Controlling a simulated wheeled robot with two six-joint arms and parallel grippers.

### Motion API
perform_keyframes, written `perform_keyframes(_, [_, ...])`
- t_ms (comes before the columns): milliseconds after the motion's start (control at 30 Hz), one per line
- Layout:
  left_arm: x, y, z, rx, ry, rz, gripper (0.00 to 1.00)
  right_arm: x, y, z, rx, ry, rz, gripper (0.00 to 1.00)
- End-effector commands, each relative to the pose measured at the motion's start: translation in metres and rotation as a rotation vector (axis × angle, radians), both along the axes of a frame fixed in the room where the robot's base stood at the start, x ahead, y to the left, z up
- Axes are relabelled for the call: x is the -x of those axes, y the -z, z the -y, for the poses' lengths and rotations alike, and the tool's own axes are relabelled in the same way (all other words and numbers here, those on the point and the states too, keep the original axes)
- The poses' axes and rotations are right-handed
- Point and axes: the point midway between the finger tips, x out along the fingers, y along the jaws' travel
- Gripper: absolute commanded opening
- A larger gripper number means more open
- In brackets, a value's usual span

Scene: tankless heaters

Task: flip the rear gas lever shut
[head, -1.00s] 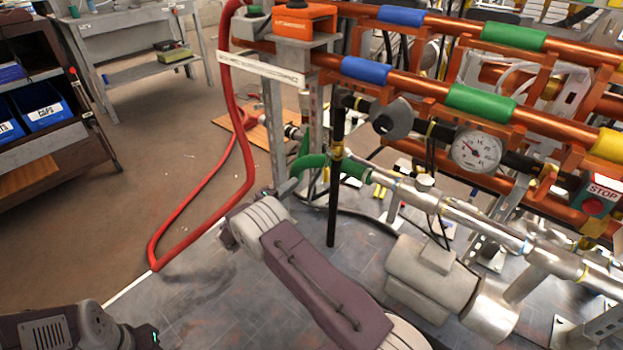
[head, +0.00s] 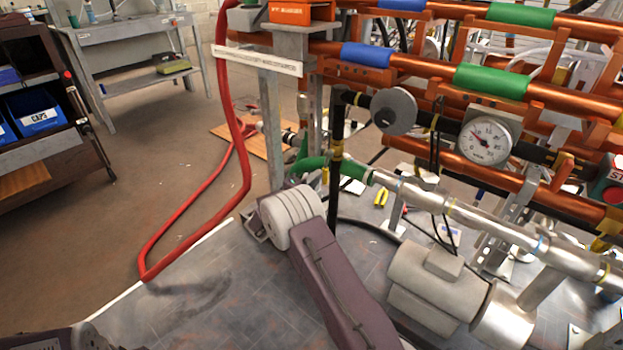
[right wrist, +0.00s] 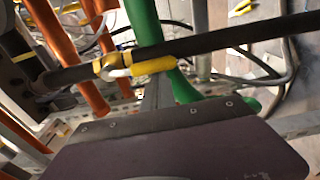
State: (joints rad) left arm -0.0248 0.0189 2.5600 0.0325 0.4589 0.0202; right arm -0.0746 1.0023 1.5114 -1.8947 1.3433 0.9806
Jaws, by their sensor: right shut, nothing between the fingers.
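A yellow lever (right wrist: 155,66) sits at a brass valve (right wrist: 104,66) on a black pipe (right wrist: 225,42) in the right wrist view. It lies roughly along the pipe. My right gripper (right wrist: 157,92) is shut and empty, its narrow grey fingers pointing up at the lever from just below. I cannot tell whether they touch it. In the head view the upright black pipe (head: 335,190) carries a small yellow piece (head: 337,148), beside my right wrist; the fingertips are hidden there.
A green hose (right wrist: 143,25) passes behind the lever. A grey disc (head: 393,111), a pressure gauge (head: 486,140) and copper pipes (head: 430,68) crowd the right. A red hose (head: 195,195) hangs at left. A silver motor-like unit (head: 437,285) stands right of my arm. The left floor is clear.

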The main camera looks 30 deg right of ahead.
Motion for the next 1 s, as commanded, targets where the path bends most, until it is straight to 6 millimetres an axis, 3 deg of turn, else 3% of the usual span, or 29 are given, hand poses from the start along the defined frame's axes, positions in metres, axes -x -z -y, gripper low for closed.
perform_keyframes(667, [0.000, -0.008, 0.000, 0.000, 0.000, 0.000, 0.36, 0.005, 0.000, 0.002, 0.027, 0.001, -0.064, 0.00])
perform_keyframes(1000, [0.000, -0.028, 0.000, 0.000, 0.000, 0.000, 0.36, 0.016, -0.002, 0.007, 0.083, 0.002, -0.200, 0.00])
